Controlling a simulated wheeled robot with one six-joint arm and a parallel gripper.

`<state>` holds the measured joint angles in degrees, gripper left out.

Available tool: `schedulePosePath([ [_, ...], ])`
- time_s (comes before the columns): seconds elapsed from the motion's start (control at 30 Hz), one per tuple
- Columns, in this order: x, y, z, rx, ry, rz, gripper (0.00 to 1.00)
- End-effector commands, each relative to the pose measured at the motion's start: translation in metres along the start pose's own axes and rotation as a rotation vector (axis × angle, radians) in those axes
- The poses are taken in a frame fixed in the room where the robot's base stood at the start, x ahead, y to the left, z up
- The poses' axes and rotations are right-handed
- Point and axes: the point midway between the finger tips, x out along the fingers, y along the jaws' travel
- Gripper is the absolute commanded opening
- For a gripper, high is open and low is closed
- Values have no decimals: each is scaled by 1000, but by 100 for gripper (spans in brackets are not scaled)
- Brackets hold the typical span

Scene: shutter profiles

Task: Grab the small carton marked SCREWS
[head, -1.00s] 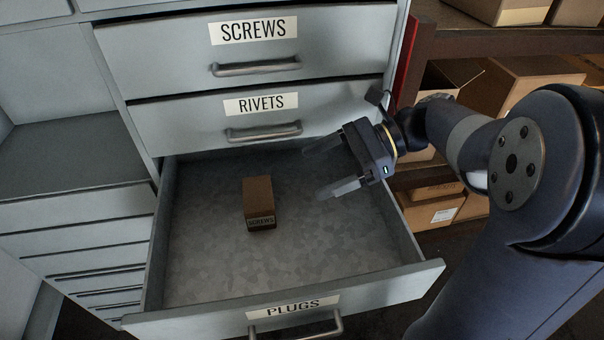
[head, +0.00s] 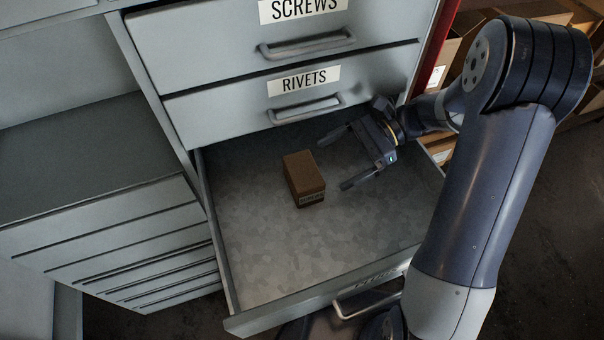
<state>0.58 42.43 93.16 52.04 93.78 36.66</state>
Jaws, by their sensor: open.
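The small brown carton (head: 304,178) sits inside the open bottom drawer (head: 265,275), left of the drawer's middle. Its label faces the drawer front; it is small and dark now, and reads SCREWS in the earlier frame. My gripper (head: 334,163) is open and empty to the right of the carton. Its two fingers point left toward the carton, with a small gap in the picture between them and it. I cannot tell exactly how high the fingers are above the drawer floor.
Above are two shut drawers, marked SCREWS (head: 303,9) and RIVETS (head: 304,80), with bar handles. The open drawer's PLUGS label is partly hidden by my arm. Cardboard boxes (head: 447,57) stand on shelves at the right. The drawer's front floor is clear.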

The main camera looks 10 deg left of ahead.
Motion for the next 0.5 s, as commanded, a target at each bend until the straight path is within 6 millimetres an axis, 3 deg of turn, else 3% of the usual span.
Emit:
schedulePosePath([
  [0.2, 35, 0, -3, -2, 1, 1, 100],
  [0.5, 59, 0, -5, -1, 1, 0, 100],
])
